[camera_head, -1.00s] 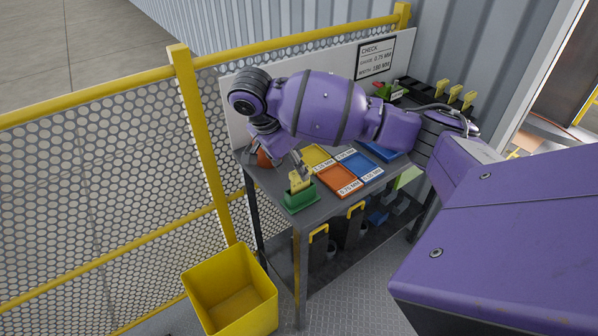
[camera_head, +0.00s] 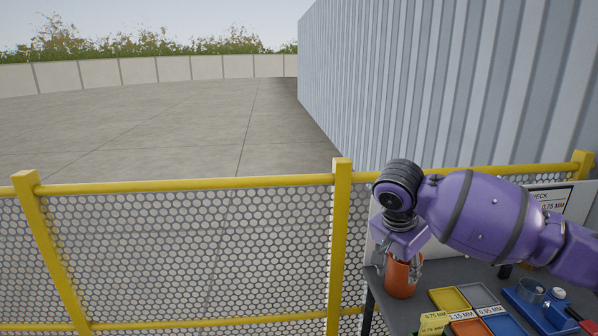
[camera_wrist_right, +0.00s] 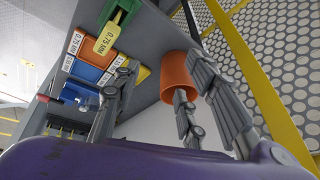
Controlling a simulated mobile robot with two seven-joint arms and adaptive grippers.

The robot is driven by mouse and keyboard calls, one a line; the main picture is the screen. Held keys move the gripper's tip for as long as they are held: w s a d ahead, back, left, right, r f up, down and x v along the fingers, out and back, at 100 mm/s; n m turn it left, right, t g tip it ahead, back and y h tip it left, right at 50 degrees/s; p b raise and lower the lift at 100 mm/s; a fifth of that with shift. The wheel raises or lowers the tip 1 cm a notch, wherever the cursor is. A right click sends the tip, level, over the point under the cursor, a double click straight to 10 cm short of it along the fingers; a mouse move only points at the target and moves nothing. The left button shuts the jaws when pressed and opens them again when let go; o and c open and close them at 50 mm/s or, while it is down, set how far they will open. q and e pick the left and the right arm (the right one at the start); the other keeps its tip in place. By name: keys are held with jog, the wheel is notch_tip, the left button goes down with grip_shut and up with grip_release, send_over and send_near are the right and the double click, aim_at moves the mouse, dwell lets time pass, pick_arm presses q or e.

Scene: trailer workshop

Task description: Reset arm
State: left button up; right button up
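My right gripper (camera_head: 399,264) hangs down over the left end of the workbench (camera_head: 395,312), at an orange cup (camera_head: 401,281). My left gripper is not in view.
A yellow mesh fence (camera_head: 190,250) runs close behind the bench. Yellow (camera_head: 449,299), orange and blue labelled trays lie on the bench, with a blue tray of small parts (camera_head: 535,308) at right. A corrugated wall (camera_head: 440,90) stands behind. Open concrete lies beyond the fence.

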jog(key=w+a+f+n+t+y, duration=0.2)
jog(key=w+a+n+y, duration=0.1)
jog(key=a+n, duration=0.25)
jog(key=w+a+f+n+t+y, duration=0.2)
jog(key=w+a+n+t, duration=0.15)
jog(key=a, duration=0.35)
jog(key=s+a+f+n+t+y, duration=0.2)
jog(key=a+f+n+y, duration=0.1)
jog(key=a+f+n, duration=0.3)
jog(key=s+d+f+m+h, duration=0.1)
jog(key=s+d+f, duration=0.3)
jog(key=s+f, duration=0.5)
jog(key=s+d+f+m+g+h, duration=0.1)
jog(key=s+d+f, duration=0.4)
jog(key=s+f, duration=0.5)
jog(key=s+d+f+m+h, duration=0.1)
jog(key=s+d+f, duration=0.3)
jog(key=s+f, duration=0.6)
jog(key=s+h, duration=0.1)
jog(key=s, duration=0.6)
jog(key=shift+s+d+h, duration=0.25)
jog(key=shift+h, duration=0.05)
jog(key=shift+g, duration=0.25)
